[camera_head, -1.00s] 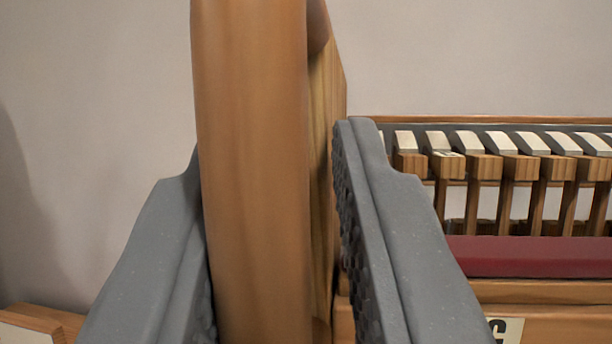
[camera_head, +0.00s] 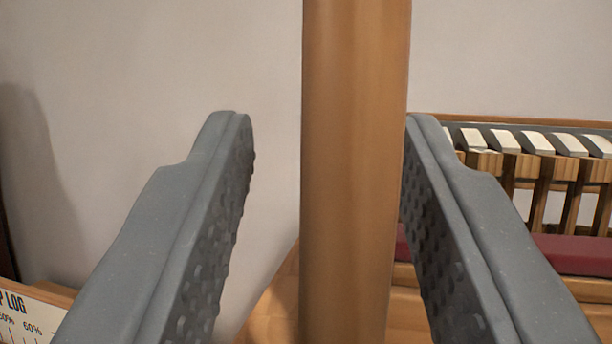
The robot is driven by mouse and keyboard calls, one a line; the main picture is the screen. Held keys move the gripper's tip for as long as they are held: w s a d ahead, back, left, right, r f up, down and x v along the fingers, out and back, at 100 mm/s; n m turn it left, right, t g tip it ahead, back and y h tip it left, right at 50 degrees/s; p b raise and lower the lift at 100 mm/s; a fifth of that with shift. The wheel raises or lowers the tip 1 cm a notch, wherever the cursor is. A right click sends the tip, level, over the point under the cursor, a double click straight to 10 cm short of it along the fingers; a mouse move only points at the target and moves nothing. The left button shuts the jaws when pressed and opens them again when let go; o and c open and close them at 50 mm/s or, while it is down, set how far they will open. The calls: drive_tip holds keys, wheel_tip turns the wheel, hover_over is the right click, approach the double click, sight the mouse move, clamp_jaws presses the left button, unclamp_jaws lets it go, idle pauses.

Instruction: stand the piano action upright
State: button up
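A tall wooden post (camera_head: 354,180) stands upright between my gripper's fingers and runs out of the top of the view. My gripper (camera_head: 322,118) is open around it. A clear gap shows between the post and the left finger. The right finger lies close along the post's right edge; I cannot tell if it touches. At the right is the piano action (camera_head: 545,167), a row of pale-topped wooden hammers on stems above a dark red strip (camera_head: 574,253). The right finger hides its left part. I cannot tell whether the post belongs to the action.
At the lower left is a wooden-edged board with a white card (camera_head: 30,318) reading "P LOG" and percentages. A wooden surface (camera_head: 272,318) shows low behind the post. The pale wall behind is bare.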

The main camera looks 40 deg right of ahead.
drive_tip(key=b+v, duration=0.1)
drive_tip(key=v, duration=1.3)
drive_tip(key=shift+w, duration=0.15)
